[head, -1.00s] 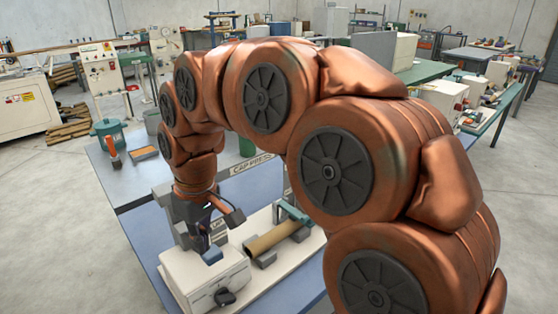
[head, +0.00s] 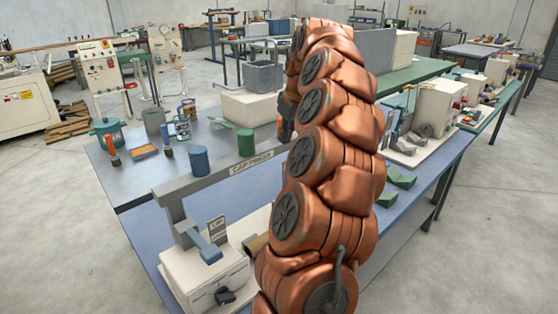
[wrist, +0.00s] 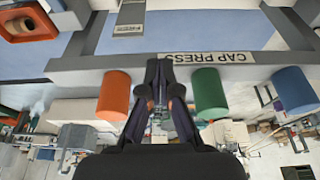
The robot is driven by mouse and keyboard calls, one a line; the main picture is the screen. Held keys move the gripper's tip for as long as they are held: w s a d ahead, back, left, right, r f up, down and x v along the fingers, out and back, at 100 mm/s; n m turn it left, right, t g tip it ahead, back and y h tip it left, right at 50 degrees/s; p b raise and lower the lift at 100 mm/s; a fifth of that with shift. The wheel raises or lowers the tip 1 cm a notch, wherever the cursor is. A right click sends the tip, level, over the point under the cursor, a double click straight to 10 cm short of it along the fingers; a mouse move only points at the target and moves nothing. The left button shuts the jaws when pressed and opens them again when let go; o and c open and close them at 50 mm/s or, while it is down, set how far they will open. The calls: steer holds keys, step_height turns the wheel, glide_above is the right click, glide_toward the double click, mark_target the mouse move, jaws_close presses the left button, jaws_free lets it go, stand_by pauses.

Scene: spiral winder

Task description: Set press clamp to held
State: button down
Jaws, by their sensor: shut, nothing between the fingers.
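The cap press stands on the near bench, with a grey frame (head: 170,205), a "CAP PRESS" sign (head: 251,163) and a white base box (head: 205,277). A lever with a blue end (head: 207,250) sits above the box, beside a small grey plate. A brass tube (head: 254,246) shows only in part behind my arm. The clamp end of the press is hidden by my arm. My gripper (wrist: 160,68) is shut and empty, in front of the sign and frame in the wrist view; it is mostly hidden in the head view.
A blue cylinder (head: 199,160) and a green cylinder (head: 246,143) stand near the frame; an orange cylinder (wrist: 114,96) is also near my fingers in the wrist view. Green blocks (head: 400,178) lie right of my arm.

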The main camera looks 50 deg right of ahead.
steer(key=shift+d, duration=0.1)
stand_by(0.3)
steer(key=p+x, duration=0.2)
steer(key=x, duration=0.8)
steer(key=shift+p, duration=0.4)
steer(key=shift+s+b, duration=0.1)
steer(key=shift+b, duration=0.35)
